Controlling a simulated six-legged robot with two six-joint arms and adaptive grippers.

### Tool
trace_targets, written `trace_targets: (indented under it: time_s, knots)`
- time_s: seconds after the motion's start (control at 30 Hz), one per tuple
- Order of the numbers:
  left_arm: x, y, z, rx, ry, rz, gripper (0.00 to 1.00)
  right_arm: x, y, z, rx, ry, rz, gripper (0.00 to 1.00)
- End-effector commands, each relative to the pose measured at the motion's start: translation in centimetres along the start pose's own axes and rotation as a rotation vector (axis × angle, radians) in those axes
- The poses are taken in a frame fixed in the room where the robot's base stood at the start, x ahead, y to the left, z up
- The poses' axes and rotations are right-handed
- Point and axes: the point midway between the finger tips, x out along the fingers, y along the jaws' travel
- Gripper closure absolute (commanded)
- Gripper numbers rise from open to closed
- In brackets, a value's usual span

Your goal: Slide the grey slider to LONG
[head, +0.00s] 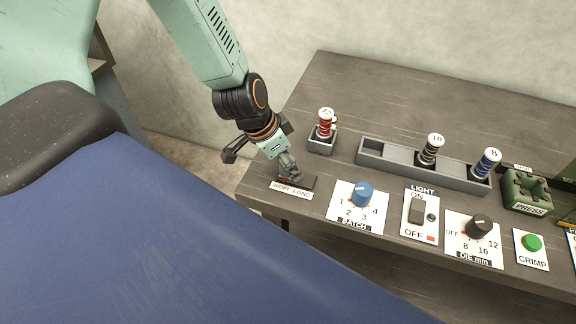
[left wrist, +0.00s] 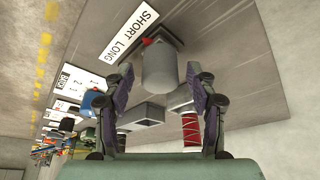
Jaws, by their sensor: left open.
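The slider's label (head: 291,190) reads SHORT on the left and LONG on the right, near the table's left front corner. The dark slider track (head: 309,183) shows bare behind the LONG side. My left gripper (head: 288,172) is low over the SHORT side and hides most of the slider. In the left wrist view the grey slider knob (left wrist: 160,68) stands ahead between the two fingers of my open left gripper (left wrist: 160,98), with a gap on both sides. A red mark shows beside the knob. The label also shows there (left wrist: 131,33). My right gripper is not in view.
A red spool (head: 326,124) stands in a small grey holder behind and right of the slider. The blue BATCH knob (head: 362,193) is close to its right. A long grey rack (head: 400,166) holds two more spools. The LIGHT switch (head: 417,211) and DIE knob (head: 479,226) are farther right.

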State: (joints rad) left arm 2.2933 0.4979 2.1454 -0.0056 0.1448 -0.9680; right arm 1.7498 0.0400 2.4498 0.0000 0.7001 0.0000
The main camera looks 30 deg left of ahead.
Motion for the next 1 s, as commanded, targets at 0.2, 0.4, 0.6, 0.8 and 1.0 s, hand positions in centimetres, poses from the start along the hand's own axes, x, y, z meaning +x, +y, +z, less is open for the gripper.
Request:
trace_targets:
  time_s: [0.2,0.4,0.6,0.8,1.0]
  knots:
    - [0.24,-0.01,-0.03,0.0,0.0,0.0,0.43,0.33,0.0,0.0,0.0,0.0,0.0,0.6]
    - [0.2,0.0,-0.03,0.0,0.0,0.0,0.44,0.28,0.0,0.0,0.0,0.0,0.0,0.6]
    - [0.21,0.01,-0.02,0.0,0.0,0.0,0.61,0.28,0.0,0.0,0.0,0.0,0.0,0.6]
    - [0.21,0.02,0.0,0.0,0.0,0.001,0.78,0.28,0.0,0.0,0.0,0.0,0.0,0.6]
    - [0.22,0.03,0.02,0.0,-0.001,0.001,0.95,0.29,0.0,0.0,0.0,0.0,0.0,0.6]
